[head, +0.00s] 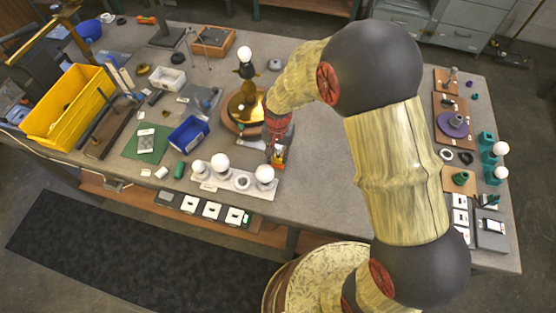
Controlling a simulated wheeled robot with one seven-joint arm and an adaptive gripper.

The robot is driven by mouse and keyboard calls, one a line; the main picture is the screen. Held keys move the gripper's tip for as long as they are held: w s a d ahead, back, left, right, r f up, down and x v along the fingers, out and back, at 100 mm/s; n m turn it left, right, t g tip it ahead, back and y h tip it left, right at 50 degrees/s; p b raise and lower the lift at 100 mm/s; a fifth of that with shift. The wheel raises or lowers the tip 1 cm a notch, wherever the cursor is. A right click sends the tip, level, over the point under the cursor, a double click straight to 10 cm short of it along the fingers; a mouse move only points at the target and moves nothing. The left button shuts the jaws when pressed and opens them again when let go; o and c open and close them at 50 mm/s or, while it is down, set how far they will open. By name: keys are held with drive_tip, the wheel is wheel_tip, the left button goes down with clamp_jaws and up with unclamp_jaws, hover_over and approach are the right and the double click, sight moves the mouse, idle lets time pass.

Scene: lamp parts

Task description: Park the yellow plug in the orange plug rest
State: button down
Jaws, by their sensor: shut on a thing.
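My gripper (277,155) points down over the front middle of the workbench, just right of the white bulb holder. It is shut on the yellow plug (280,154), which shows only as a small yellow patch at the fingertips. A small orange-red patch shows right beside and below the plug. It may be the orange plug rest, but it is too small and too covered to be sure. I cannot tell whether the plug touches it or is above it.
A white holder with several round bulbs (221,162) stands close left of my gripper. A brass lamp on a round wooden base (232,125) stands behind it. A blue bin (188,132) is further left. Small parts and boards (450,122) line the right end. Bare bench (325,180) lies right of my gripper.

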sight(278, 154)
drive_tip(key=c, duration=1.5)
unclamp_jaws()
drive_tip(key=shift+o, duration=0.2)
drive_tip(key=shift+r, duration=0.1)
wheel_tip(278, 154, up, 12)
